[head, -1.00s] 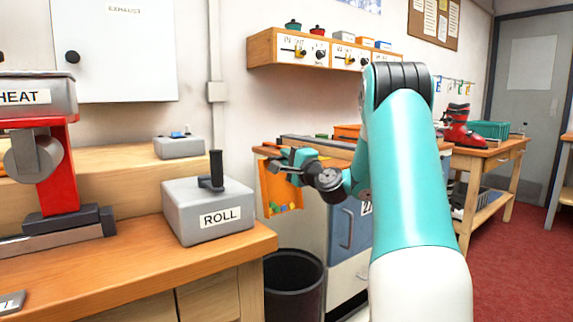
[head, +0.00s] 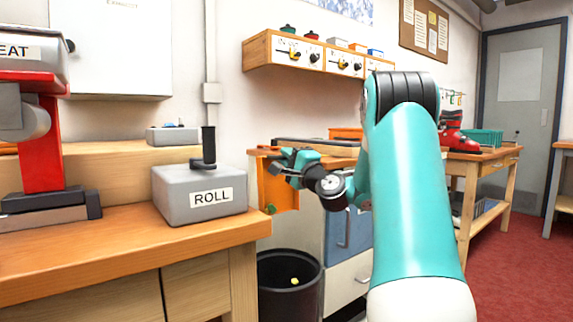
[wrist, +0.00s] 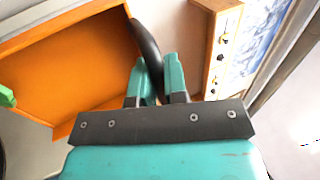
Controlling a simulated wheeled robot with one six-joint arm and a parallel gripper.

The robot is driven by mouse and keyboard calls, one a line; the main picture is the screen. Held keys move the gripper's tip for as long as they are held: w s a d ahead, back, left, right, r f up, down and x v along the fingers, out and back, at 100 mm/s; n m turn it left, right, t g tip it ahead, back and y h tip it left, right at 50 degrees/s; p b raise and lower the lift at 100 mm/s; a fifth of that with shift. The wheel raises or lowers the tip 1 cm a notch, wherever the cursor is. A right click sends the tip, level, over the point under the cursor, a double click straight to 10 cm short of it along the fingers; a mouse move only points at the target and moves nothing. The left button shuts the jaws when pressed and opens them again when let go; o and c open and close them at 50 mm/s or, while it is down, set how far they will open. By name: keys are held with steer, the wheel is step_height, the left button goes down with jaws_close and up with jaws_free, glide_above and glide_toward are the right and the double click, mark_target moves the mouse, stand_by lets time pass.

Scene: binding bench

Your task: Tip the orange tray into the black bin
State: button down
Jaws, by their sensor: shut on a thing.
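The orange tray (head: 277,188) hangs steeply tilted in my gripper (head: 297,163), above the black bin (head: 291,298). In the wrist view my gripper (wrist: 158,75) is shut on the tray's dark handle, and the orange floor of the tray (wrist: 75,65) looks mostly bare. A green bit (wrist: 6,97) shows at the tray's left edge in the wrist view. In the head view a small green piece (head: 271,209) is at the tray's lower edge. A yellow piece (head: 295,281) shows at the bin's mouth; I cannot tell whether it is falling or lying inside.
A blue-fronted cabinet (head: 349,243) is on the right, close behind my arm. A wall shelf (head: 312,54) hangs above. Red floor (head: 510,270) is open at the right.

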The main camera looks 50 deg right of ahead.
steer(key=s+a+f+t+b, duration=0.1)
steer(key=s+f+t+b, duration=0.2)
steer(key=b, duration=1.5)
steer(key=shift+s+a+f+h, duration=0.15)
steer(key=shift+s+f+h, duration=0.25)
steer(key=shift+s+f, duration=0.75)
steer(key=shift+s+r+t+b, duration=0.15)
steer(key=shift+s+t+b, duration=0.05)
steer(key=shift+t+b, duration=0.1)
stand_by(1.4)
steer(key=shift+r, duration=0.1)
